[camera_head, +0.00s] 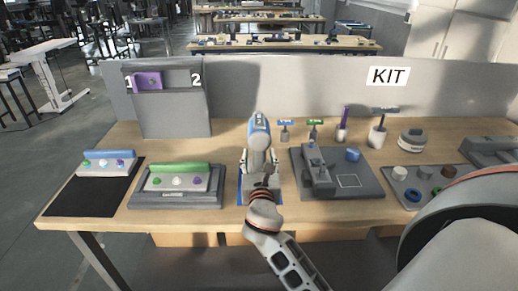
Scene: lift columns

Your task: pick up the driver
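What appears to be the driver, a grey tool with a blue top (260,123), stands at the middle of the table, over a blue-edged base. My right arm reaches up from the bottom, and its gripper (259,163) is at the tool's near side, overlapping its lower part. The gripper's wrist and body hide the contact, so I cannot tell whether its fingers are closed on it. My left gripper is not in view.
A grey fixture (369,186) with a blue knob stands right of the gripper. A grey tray with a green bar (182,168) lies left, beside a black mat (70,200). Small upright tools, one purple (345,113), stand behind right. A grey panel (290,88) closes the back.

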